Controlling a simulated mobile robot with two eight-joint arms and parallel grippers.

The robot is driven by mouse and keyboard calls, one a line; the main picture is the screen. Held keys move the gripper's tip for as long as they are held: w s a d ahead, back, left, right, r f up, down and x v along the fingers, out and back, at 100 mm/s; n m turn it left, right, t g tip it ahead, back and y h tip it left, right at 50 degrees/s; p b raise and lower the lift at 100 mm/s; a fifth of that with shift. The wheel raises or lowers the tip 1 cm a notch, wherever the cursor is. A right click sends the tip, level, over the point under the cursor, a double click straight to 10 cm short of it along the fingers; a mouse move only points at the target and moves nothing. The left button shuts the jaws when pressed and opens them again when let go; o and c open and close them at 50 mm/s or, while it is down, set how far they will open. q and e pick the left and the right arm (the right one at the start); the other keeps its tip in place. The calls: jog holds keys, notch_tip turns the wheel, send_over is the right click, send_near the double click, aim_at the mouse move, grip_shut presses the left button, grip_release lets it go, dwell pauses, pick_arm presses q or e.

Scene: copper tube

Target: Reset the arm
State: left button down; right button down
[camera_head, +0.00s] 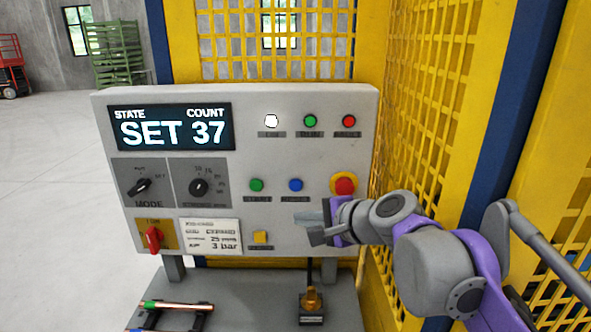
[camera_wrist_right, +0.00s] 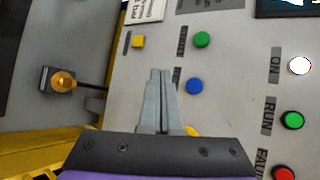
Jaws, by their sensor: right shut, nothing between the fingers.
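My right arm (camera_head: 430,262) reaches in from the right in the head view. Its gripper (camera_head: 305,228) is in front of the lower right part of a grey control panel (camera_head: 290,170), below the blue button (camera_head: 296,185) and left of the red emergency button (camera_head: 345,186). In the right wrist view the gripper's two fingers (camera_wrist_right: 158,82) lie together with nothing between them, beside the blue button (camera_wrist_right: 194,86). I cannot tell whether the fingertips touch the panel. My left gripper is not in view.
The panel display (camera_head: 172,127) reads SET 37, and a white lamp (camera_head: 271,121) is lit. A copper tube (camera_head: 176,306) lies on a black holder on the grey bench (camera_head: 250,300). A brass fitting (camera_head: 311,299) stands to its right. Yellow mesh fencing (camera_head: 430,110) closes the right side.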

jog(key=s+d+f+n+g+h, duration=0.1)
jog(key=s+d+f+n, duration=0.3)
jog(key=s+f, duration=0.4)
jog(key=s+d+f+n+g+h, duration=0.1)
jog(key=s+d+f+n+h, duration=0.3)
jog(key=f, duration=0.9)
jog(key=s+d+f+n+g+h, duration=0.2)
jog(key=s+d+f+n+h, duration=0.1)
jog(key=s+d+f, duration=0.5)
jog(key=s+f+n, duration=0.1)
jog(key=s+f, duration=0.2)
jog(key=s, duration=0.2)
jog(key=shift+n, duration=0.4)
